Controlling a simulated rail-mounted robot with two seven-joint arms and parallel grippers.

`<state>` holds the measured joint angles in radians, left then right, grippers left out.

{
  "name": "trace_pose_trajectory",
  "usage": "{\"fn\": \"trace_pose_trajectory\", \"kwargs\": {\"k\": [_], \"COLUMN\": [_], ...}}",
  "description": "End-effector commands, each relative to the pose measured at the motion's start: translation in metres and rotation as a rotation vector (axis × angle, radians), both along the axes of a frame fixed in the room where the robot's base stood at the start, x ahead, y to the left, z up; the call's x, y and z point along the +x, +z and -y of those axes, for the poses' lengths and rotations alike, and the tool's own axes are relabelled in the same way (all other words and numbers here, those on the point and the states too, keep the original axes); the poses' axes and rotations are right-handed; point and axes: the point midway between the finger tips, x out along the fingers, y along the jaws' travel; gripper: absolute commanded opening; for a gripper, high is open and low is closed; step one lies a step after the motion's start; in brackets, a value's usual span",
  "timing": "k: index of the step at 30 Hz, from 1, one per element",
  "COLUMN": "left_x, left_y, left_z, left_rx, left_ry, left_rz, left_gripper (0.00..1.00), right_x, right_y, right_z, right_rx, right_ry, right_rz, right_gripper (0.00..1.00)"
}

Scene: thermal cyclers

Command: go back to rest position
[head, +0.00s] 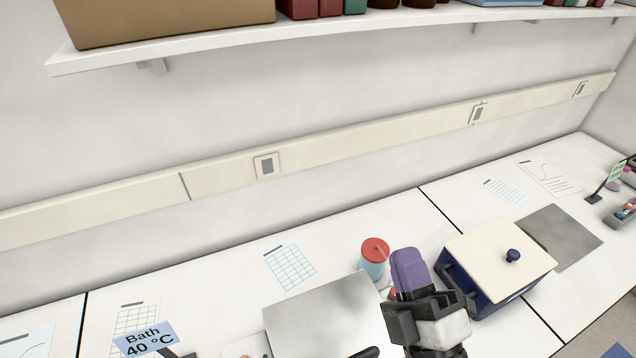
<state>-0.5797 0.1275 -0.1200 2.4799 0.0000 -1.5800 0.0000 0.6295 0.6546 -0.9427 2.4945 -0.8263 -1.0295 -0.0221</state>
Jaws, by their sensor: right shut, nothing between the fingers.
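My right gripper (405,256) is in the lower middle of the head view, with its purple-tipped fingers pointing up and away from me. The fingers are together with nothing between them. It is above the bench (218,268), in front of a blue container with a red lid (375,250), and to the left of a dark blue box with a cream lid (495,263). I cannot tell whether it touches anything. My left gripper does not show.
A "Bath 40 °C" sign (144,339) stands lower left. Paper sheets (289,267) lie along the wall. A shelf (330,37) with a carton (165,20) hangs above.

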Motion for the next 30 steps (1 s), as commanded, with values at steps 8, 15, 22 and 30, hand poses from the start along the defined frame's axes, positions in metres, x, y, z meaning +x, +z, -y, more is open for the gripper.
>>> {"fn": "trace_pose_trajectory", "kwargs": {"k": [8, 15, 22, 30], "left_x": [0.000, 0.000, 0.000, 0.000], "left_y": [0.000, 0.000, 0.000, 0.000], "left_z": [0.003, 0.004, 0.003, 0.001], "left_rx": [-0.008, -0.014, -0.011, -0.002], "left_ry": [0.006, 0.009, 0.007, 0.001], "left_rz": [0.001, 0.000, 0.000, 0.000], "left_gripper": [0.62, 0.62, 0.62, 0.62], "right_x": [0.020, -0.031, -0.104, -0.184], "right_y": [-0.143, -0.245, -0.325, -0.378], "right_z": [0.065, 0.086, 0.111, 0.103], "right_rx": [0.478, 0.767, 0.935, 0.970], "right_ry": [-0.251, -0.304, -0.486, -0.596], "right_rz": [-0.908, -1.299, -1.493, -1.688], "right_gripper": [0.00, 0.00, 0.00, 0.00]}}
